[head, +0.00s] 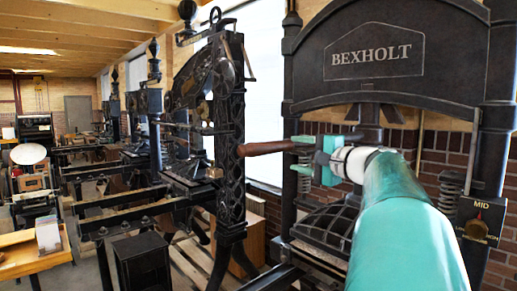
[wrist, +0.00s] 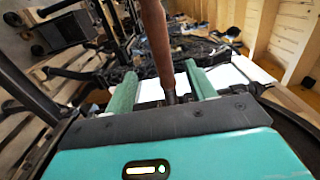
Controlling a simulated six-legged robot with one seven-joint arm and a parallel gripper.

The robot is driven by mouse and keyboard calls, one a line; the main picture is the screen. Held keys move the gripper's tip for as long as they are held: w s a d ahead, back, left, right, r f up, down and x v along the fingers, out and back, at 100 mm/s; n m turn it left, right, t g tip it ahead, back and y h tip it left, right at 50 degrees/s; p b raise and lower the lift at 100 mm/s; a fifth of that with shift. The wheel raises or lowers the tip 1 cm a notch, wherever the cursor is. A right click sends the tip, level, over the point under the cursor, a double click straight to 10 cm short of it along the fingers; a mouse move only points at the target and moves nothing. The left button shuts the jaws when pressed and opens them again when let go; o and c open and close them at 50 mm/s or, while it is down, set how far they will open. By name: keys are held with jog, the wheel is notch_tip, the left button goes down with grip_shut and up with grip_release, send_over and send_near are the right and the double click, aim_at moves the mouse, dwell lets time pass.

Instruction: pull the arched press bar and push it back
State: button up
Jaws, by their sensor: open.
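The press bar shows in the head view as a brown wooden handle (head: 265,147) sticking out to the left from the front of the black BEXHOLT press (head: 300,70). My gripper (head: 301,155) is open at the handle's right end, one finger above it and one below. In the wrist view the brown handle (wrist: 154,42) and its dark narrow end (wrist: 170,88) run between the two spread green fingers of my gripper (wrist: 160,86). I cannot tell whether either finger touches it. My gripper and arm hide the rest of the bar, so its arch does not show.
A dial box marked MID (head: 481,222) hangs on the press's right side. A second black press (head: 210,120) with an ornate frame stands close on the left. A dark box (head: 142,262) stands on the floor, and a wooden table (head: 30,255) is at the far left.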

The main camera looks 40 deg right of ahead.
aim_at(271, 149)
jog(key=w, duration=1.2)
jog(key=shift+w+a, duration=0.15)
jog(key=shift+a, duration=0.05)
grip_shut()
